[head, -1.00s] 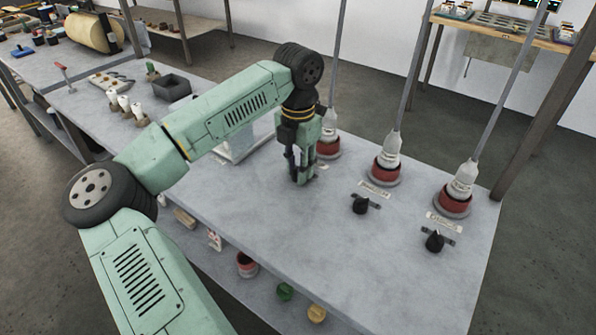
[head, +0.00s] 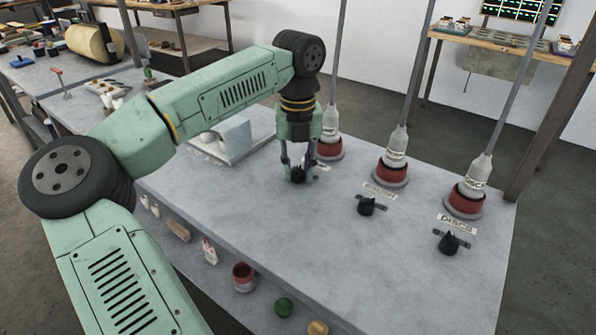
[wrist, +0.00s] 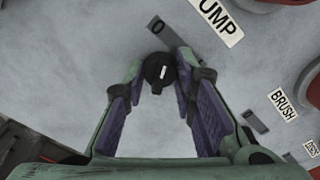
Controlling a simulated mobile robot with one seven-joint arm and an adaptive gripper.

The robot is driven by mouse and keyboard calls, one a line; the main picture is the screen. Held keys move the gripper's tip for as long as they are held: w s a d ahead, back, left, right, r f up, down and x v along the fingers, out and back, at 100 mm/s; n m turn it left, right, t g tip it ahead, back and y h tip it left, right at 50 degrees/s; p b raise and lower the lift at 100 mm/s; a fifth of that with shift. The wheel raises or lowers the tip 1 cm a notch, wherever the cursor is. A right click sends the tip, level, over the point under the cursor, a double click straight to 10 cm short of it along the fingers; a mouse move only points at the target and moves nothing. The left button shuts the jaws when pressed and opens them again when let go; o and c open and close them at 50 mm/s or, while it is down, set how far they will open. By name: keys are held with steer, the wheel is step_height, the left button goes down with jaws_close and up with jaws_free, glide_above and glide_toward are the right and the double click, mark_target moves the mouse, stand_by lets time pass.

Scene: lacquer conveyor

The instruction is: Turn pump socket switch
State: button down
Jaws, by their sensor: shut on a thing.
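The pump socket switch is a small round black knob (wrist: 157,73) with a white pointer line, seen in the wrist view. Behind it lies a dark base strip (wrist: 166,34) with a 0 mark. A white label ending in "UMP" (wrist: 217,17) is beside it. My gripper (wrist: 160,68) is shut on the knob, with a fingertip on each side. In the head view my gripper (head: 298,178) points down at the table beside the leftmost red socket (head: 328,151), and the knob shows dark between its fingers.
Two more black knobs, the middle one (head: 366,206) and the right one (head: 449,243), stand before their red sockets with grey plugs and upright cables. A BRUSH label (wrist: 283,105) shows in the wrist view. The grey table (head: 290,235) is bare in front.

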mark_target(298, 168)
steer(key=shift+n, duration=0.4)
steer(key=c, duration=1.3)
jaws_free()
steer(key=shift+r, duration=0.1)
step_height(298, 168, up, 12)
steer(key=shift+f, duration=0.1)
